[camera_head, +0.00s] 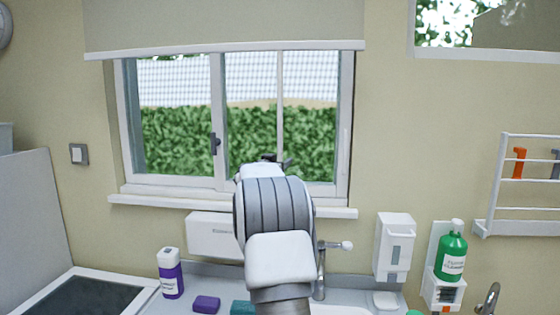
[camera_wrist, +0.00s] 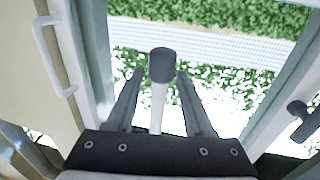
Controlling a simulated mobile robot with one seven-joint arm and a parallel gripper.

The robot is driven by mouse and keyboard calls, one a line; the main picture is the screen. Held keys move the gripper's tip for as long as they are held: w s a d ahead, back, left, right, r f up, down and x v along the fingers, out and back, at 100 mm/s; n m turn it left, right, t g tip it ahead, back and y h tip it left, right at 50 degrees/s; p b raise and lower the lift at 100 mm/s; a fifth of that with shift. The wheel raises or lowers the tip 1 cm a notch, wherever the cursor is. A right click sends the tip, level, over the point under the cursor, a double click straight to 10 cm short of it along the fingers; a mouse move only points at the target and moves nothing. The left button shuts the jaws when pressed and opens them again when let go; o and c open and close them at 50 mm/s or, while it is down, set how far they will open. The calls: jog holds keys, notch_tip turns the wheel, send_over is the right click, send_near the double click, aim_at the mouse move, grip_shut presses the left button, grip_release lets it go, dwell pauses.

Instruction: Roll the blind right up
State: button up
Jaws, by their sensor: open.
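The pale grey blind (camera_head: 215,22) hangs over the top of the window, and its white bottom bar (camera_head: 215,50) lies just above the panes. A thin white rod (camera_head: 280,100) hangs in front of the right pane down to my gripper (camera_head: 276,160). In the wrist view, the rod (camera_wrist: 158,108) ends in a dark grey knob (camera_wrist: 162,65). My gripper (camera_wrist: 160,75) is open, with one finger on each side of the rod and knob. I cannot tell whether either finger touches them. My arm hides part of the sill in the head view.
A dark window handle (camera_head: 215,143) is left of my gripper. The white sill (camera_head: 160,201) runs below. A white dispenser (camera_head: 394,246), a green bottle (camera_head: 451,252) and a wall rack (camera_head: 525,180) are at right. A purple-and-white bottle (camera_head: 170,273) stands on the counter.

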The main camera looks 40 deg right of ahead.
grip_shut()
jog(key=shift+f, duration=0.1)
dwell(1.2)
